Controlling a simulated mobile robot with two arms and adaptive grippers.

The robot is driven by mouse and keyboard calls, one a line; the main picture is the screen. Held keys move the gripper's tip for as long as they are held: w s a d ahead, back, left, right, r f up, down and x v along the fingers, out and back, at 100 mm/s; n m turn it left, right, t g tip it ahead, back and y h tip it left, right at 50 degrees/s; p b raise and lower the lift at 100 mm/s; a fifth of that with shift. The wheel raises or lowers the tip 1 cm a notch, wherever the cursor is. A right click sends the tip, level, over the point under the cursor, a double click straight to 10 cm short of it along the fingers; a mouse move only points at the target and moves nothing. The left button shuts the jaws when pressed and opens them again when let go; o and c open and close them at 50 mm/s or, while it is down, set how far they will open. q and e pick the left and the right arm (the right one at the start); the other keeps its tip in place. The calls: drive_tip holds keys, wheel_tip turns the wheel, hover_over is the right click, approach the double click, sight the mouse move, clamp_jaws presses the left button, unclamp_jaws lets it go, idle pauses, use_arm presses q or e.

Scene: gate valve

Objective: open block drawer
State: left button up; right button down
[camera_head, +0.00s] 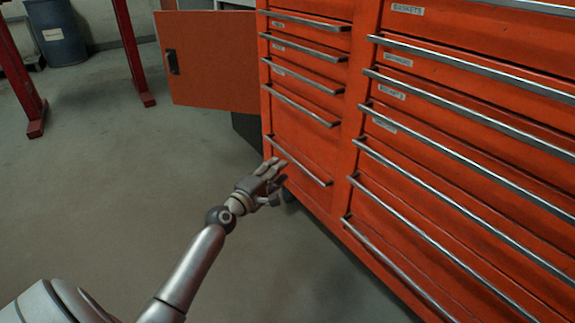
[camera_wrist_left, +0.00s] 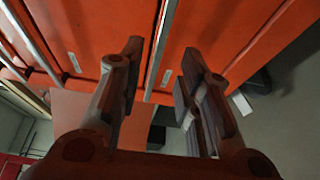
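An orange tool cabinet (camera_head: 305,130) has two columns of drawers with long silver bar handles, and all the drawers in view look shut. The lowest handle of its left column (camera_head: 305,167) is right beside my left gripper (camera_head: 277,172), near its left end. In the left wrist view my left gripper (camera_wrist_left: 160,58) is open, its two fingers spread. A silver handle (camera_wrist_left: 158,50) shows between the fingers, with an orange drawer front behind it. I cannot tell whether a finger touches the handle. My right gripper is not in view.
An orange cabinet door (camera_head: 210,65) stands open at the back, left of the drawers. Red stand legs (camera_head: 130,50) and a blue barrel (camera_head: 56,35) are at the back left. The grey floor (camera_head: 120,190) left of the cabinet is clear.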

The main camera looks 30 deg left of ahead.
sight(290, 159)
use_arm(q)
drive_tip(key=shift+w+b, duration=0.95)
drive_tip(key=shift+w, duration=1.95)
clamp_jaws()
